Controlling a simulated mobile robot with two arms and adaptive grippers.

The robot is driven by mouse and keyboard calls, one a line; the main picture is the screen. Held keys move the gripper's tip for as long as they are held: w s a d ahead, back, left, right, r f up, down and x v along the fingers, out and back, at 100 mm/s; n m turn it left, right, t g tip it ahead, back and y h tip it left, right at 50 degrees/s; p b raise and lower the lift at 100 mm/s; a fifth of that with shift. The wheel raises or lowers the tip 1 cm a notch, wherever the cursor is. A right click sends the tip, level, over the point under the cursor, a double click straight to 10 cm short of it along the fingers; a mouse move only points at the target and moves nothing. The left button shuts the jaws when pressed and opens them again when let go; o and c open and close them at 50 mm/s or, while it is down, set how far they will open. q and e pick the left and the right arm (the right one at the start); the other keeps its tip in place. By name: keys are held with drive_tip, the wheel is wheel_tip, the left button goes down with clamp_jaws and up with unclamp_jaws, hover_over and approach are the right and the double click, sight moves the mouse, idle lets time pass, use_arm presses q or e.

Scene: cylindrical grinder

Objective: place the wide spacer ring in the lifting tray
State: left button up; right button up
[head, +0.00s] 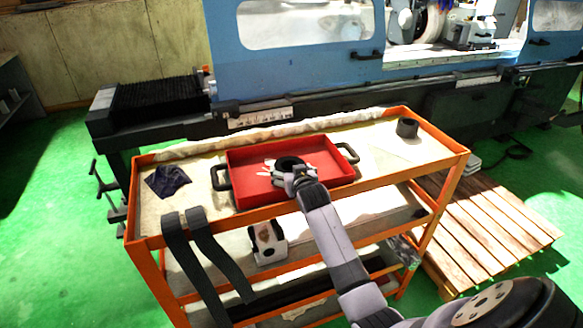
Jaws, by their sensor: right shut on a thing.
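My right gripper (287,175) reaches over the red lifting tray (330,150), its fingers shut on a dark ring (291,162), which looks like the wide spacer ring. The ring is over the middle of the tray. I cannot tell whether it touches the tray floor, and the fingers hide its near side. The tray has a black handle at each end and sits on the orange cart's top. My left gripper is not in view.
A second dark ring (407,128) stands on the right of the cart (450,160) top. A dark crumpled cloth (167,180) lies at the left. Black straps (215,252) hang over the front edge. The blue grinder (300,70) is behind, a wooden pallet (495,235) at right.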

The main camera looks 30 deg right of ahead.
drive_tip(key=shift+w+r, duration=0.1)
drive_tip(key=shift+r, duration=0.4)
drive_tip(key=o, duration=1.5)
drive_tip(key=shift+f, duration=0.5)
drive_tip(key=o, duration=0.4)
drive_tip(key=shift+s+a+r, duration=0.15)
drive_tip(key=shift+s, duration=0.1)
drive_tip(key=shift+w, duration=0.1)
drive_tip(key=b+v, duration=0.1)
drive_tip(key=v, duration=1.1)
drive_tip(key=shift+b, duration=0.4)
